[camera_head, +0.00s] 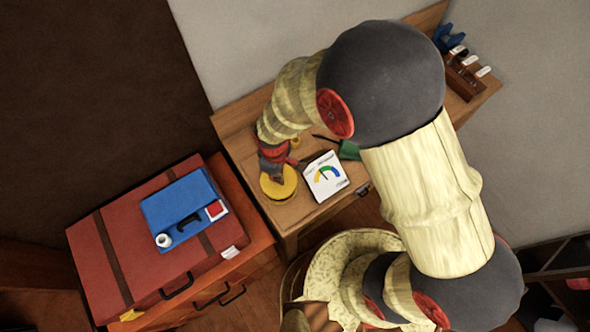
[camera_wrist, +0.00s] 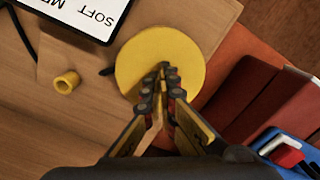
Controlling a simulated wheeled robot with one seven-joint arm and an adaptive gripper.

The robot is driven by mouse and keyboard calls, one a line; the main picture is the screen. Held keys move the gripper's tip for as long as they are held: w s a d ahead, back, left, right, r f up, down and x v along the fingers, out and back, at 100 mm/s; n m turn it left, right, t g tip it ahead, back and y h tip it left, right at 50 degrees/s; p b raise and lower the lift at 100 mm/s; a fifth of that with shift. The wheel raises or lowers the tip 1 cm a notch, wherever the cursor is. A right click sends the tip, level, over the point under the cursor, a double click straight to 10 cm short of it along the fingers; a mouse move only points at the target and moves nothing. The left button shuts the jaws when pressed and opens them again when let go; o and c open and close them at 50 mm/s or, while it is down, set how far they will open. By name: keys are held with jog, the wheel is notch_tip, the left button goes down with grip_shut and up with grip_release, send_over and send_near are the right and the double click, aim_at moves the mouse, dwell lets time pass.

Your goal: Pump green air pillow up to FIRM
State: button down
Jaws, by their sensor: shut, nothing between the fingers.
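A round yellow pump top (camera_head: 280,186) sits near the left front of the wooden table. In the wrist view the yellow disc (camera_wrist: 140,52) lies right under my fingertips. My gripper (camera_head: 277,176) is shut and empty, pointing down at the disc; its tips (camera_wrist: 163,72) overlap the disc, and I cannot tell whether they touch it. A white gauge card (camera_head: 324,175) with a coloured arc stands right of the pump; I cannot read its needle surely. Its words SOFT and part of another show in the wrist view (camera_wrist: 95,14). A green piece (camera_head: 349,150), likely the pillow, is mostly hidden behind my arm.
A small yellow nozzle (camera_wrist: 66,82) and a black hose lie beside the disc. A red suitcase (camera_head: 150,240) with a blue case (camera_head: 184,212) on it stands left of the table. A rack of tools (camera_head: 463,75) stands at the far right.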

jog(key=shift+f+b, duration=0.45)
jog(key=shift+f, duration=0.4)
jog(key=shift+f+b, duration=0.55)
jog(key=shift+f, duration=0.25)
jog(key=shift+r+p, duration=2)
jog(key=shift+r, duration=0.8)
jog(key=shift+f+b, duration=1.4)
jog(key=shift+f, duration=0.6)
jog(key=shift+r+p, duration=1.45)
jog(key=shift+r, duration=0.6)
jog(key=shift+f, duration=0.2)
